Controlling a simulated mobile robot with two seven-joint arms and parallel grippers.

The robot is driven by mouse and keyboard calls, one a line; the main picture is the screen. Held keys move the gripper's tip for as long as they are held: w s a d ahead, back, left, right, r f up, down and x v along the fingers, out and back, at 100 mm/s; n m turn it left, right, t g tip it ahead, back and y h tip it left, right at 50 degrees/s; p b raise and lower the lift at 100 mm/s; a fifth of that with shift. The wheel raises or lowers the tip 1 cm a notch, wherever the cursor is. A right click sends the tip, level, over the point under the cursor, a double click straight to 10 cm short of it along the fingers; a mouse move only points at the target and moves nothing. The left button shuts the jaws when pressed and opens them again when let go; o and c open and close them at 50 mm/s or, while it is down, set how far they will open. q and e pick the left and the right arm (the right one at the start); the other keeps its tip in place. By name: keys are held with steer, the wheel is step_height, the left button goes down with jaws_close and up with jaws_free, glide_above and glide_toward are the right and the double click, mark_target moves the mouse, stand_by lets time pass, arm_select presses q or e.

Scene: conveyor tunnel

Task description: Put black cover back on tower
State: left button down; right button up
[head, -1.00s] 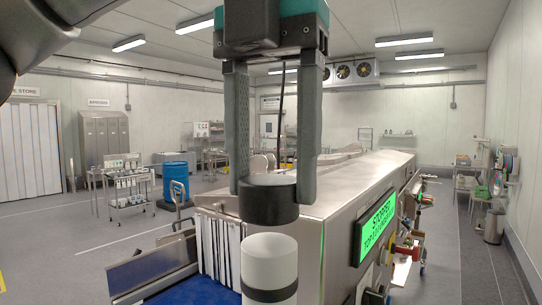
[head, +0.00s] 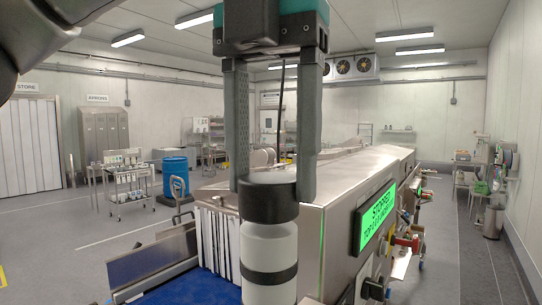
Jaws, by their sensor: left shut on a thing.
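The black cover (head: 268,203) is a short black cylinder between the two long grey fingers of my left gripper (head: 274,186), which is shut on it. The tower (head: 269,246) is a white upright cylinder with a black band. It stands directly below the cover, in front of the steel machine. In the picture the cover's lower edge meets the tower's top, with no gap visible. I cannot tell whether the cover is fully seated. The tower's base is cut off by the bottom of the frame. My right gripper is not in view.
The steel conveyor tunnel (head: 340,180) fills the centre right, with a lit green screen (head: 378,216) on its side. White strip curtains (head: 219,243) and a blue belt (head: 212,286) are left of the tower. A blue barrel (head: 175,177) and a cart (head: 129,190) stand farther back.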

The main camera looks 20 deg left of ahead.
mark_target(270, 176)
arm_select(q)
steer(key=shift+f+b, duration=0.4)
steer(key=shift+f, duration=0.15)
steer(key=shift+c, duration=0.6)
jaws_free()
steer(key=shift+r, duration=0.1)
step_height(270, 176, up, 3)
steer(key=shift+f+p, duration=0.2)
steer(key=shift+p, duration=0.7)
steer(key=shift+r, duration=2.4)
